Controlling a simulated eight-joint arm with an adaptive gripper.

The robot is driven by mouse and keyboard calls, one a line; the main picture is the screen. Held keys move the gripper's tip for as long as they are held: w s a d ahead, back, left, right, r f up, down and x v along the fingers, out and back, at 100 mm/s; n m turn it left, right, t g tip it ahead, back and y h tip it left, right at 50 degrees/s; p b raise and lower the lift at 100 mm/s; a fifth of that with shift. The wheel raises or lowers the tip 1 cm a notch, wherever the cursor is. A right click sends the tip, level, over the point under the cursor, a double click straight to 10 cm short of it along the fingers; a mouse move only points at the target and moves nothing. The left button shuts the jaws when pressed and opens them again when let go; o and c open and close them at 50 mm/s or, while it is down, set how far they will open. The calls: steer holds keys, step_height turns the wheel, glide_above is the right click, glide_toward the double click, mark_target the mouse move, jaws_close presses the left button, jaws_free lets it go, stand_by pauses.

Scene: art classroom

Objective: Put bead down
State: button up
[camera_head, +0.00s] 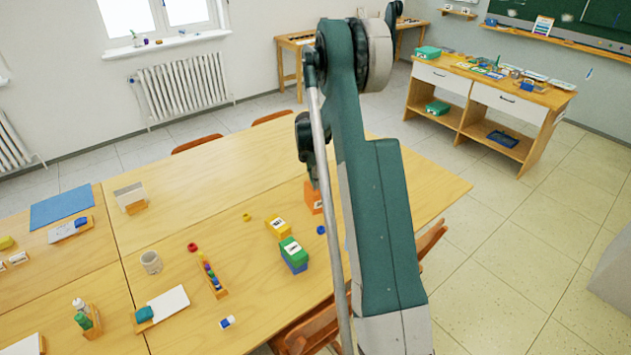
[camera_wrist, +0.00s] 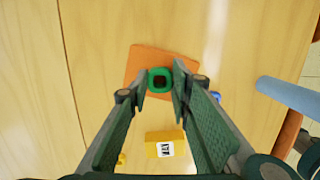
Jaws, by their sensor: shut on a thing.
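My gripper (camera_wrist: 160,82) is shut on a green bead (camera_wrist: 160,73) with a dark hole, held between the fingertips in the wrist view. Behind the bead, from this viewpoint, is an orange square thing (camera_wrist: 140,60); its edge shows beside my arm in the head view (camera_head: 311,197). I cannot tell whether the bead touches it. My arm hides the fingertips and the green bead in the head view.
Loose beads are blue (camera_head: 321,230), yellow (camera_head: 246,217) and red (camera_head: 192,247). A bead rack (camera_head: 220,292) stands left. Bare table (camera_head: 200,190) lies further back.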

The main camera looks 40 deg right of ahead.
steer(key=shift+f, duration=0.15)
steer(key=o, duration=0.7)
steer(key=shift+c, duration=0.2)
step_height(320, 180, up, 12)
steer(key=a, duration=0.1)
steer(key=shift+a, duration=0.4)
stand_by(0.5)
steer(key=shift+a+r, duration=0.1)
steer(key=shift+r, duration=0.1)
